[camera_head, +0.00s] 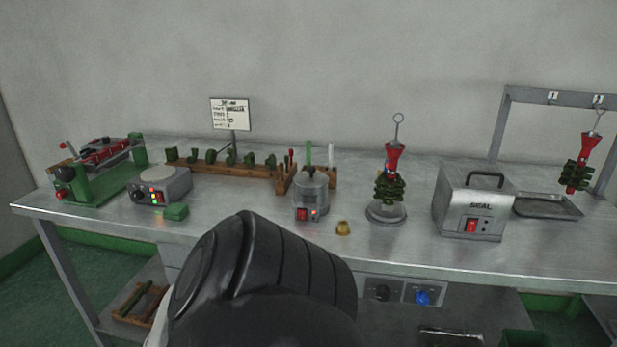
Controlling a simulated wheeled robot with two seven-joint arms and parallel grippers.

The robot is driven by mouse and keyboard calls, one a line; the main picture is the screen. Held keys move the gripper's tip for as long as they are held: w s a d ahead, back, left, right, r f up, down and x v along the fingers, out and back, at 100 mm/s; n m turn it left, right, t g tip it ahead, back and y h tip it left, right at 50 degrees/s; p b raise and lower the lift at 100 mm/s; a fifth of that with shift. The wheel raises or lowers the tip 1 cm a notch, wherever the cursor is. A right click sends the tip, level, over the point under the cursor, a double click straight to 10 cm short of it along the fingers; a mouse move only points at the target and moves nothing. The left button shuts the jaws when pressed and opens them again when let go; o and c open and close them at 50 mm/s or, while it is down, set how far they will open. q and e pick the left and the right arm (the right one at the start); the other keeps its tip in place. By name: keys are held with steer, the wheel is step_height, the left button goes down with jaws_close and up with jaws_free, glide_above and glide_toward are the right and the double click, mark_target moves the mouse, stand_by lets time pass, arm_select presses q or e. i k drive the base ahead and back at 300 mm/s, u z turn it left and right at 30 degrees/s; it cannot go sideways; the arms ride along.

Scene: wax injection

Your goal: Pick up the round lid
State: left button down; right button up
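A small round grey metal pot (308,199) with a red switch stands near the middle of the bench. Its top looks covered by a round lid (313,179) with a small knob, though it is too small to be sure. One of my arm links, black and white, fills the lower centre of the view in front of the bench. Neither of my grippers shows. The pot and its top are not covered by my arm.
The metal bench (540,250) holds a green clamp device (95,178), a hot plate (160,188), a wooden rack (225,170), a brass cup (343,228), a red-green wax tree (388,180) on a round base, a SEAL box (470,210) and a tray (548,206). A hanging frame (505,125) stands right.

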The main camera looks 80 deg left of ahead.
mark_target(310, 179)
steer(key=u, duration=2.8)
